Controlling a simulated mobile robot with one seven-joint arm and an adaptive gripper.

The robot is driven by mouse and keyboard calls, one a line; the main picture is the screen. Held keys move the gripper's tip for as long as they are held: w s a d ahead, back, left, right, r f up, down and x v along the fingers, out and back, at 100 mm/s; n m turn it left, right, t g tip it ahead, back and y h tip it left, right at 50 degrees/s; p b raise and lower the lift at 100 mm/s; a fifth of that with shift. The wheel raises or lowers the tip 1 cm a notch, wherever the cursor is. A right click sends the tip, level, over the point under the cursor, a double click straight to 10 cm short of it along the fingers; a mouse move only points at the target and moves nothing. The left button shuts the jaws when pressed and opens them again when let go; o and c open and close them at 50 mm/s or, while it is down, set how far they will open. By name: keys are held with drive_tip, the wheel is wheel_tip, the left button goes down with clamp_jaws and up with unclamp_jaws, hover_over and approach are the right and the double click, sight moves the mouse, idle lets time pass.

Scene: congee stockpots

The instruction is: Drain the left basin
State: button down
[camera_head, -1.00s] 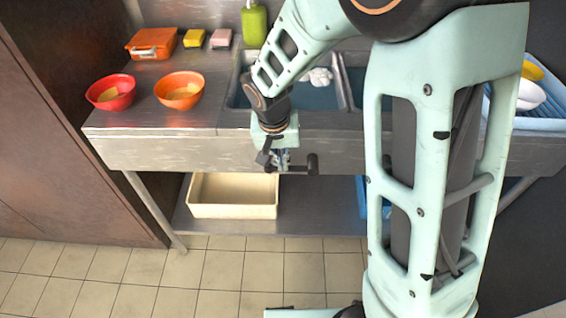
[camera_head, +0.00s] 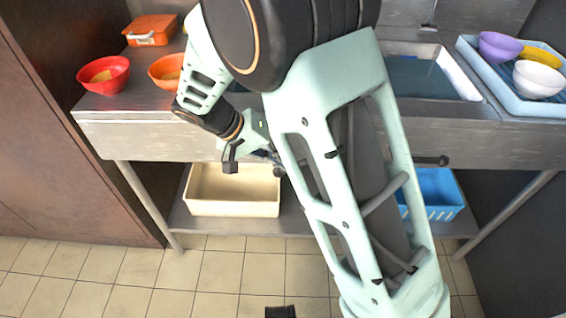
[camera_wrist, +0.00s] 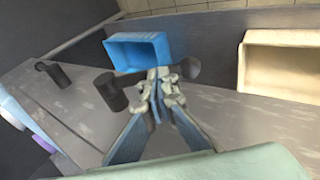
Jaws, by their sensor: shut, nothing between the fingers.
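The left basin is almost wholly hidden behind my arm in the head view; its water cannot be seen well. The right basin (camera_head: 415,78) shows bluish water. My gripper (camera_head: 266,157) is in front of the sink's front panel, below the counter, above the cream bin; it is shut and empty. In the wrist view my gripper's fingers (camera_wrist: 158,82) meet at the tips. A dark cylindrical handle (camera_wrist: 110,92) lies just left of them, with a dark rounded part (camera_wrist: 190,67) on their other side. I cannot tell whether they touch. A second dark handle (camera_head: 432,160) sits farther right under the sink.
A cream bin (camera_head: 235,192) and a blue crate (camera_head: 432,192) stand on the lower shelf. A red bowl (camera_head: 104,76), an orange bowl (camera_head: 165,72) and an orange box (camera_head: 150,30) are on the counter. A dish rack (camera_head: 500,85) with bowls is at right.

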drive_tip(key=f+h+b, duration=0.1)
drive_tip(key=h, duration=0.1)
drive_tip(key=d+f+h, duration=0.1)
drive_tip(key=f+h, duration=0.1)
drive_tip(key=shift+b, duration=0.4)
drive_tip(key=shift+d+f, duration=0.25)
drive_tip(key=shift+f, duration=0.1)
drive_tip(key=shift+b, duration=0.3)
